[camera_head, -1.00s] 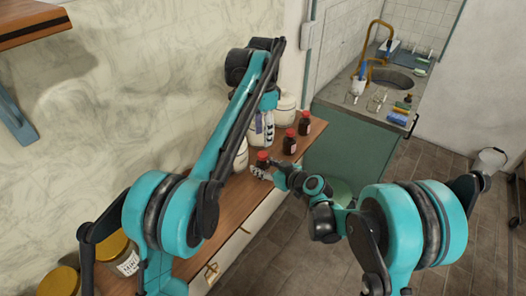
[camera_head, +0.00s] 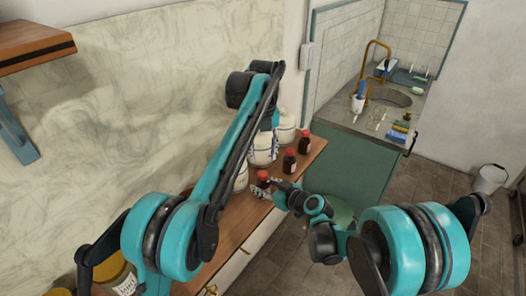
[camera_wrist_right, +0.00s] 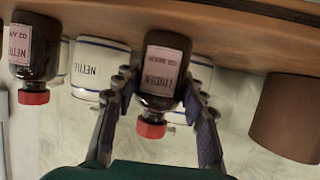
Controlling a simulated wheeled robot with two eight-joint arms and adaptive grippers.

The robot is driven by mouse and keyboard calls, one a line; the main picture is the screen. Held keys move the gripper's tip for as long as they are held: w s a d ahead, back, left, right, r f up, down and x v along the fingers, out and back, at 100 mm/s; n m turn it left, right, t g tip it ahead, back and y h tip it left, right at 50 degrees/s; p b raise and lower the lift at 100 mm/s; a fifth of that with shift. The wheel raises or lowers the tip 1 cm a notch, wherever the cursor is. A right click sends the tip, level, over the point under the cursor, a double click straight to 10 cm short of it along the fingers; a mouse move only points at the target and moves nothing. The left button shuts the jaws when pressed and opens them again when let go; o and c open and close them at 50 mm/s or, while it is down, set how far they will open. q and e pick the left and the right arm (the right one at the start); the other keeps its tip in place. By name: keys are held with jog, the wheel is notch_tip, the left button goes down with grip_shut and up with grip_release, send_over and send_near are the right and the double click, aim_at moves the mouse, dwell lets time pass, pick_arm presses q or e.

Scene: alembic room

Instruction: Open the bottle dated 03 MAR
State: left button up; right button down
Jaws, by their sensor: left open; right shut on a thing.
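A dark brown bottle (camera_head: 263,181) with a red cap stands at the near end of a row on the wooden counter. My right gripper (camera_head: 264,190) is shut around its body. In the right wrist view, upside down, the held bottle (camera_wrist_right: 158,85) sits between the fingers of my right gripper (camera_wrist_right: 160,88). Its pink label seems to read LINDEN and 03 MAR, in small blurred print. The red cap (camera_wrist_right: 151,129) is on it. My left gripper (camera_head: 270,140) is open above the counter, near the white jars; its fingers are partly hidden by my arm.
Two more red-capped bottles stand farther along, a middle one (camera_head: 289,162) and a far one (camera_head: 304,143). White jars (camera_head: 285,127) line the wall behind. The wrist view shows a NETTLE bottle (camera_wrist_right: 36,50) at left and a brown cylinder (camera_wrist_right: 290,115) at right.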

aim_at(263, 173)
pick_arm(q)
notch_tip(263, 173, down, 8)
jog(key=shift+r, duration=0.15)
dwell(0.3)
grip_shut()
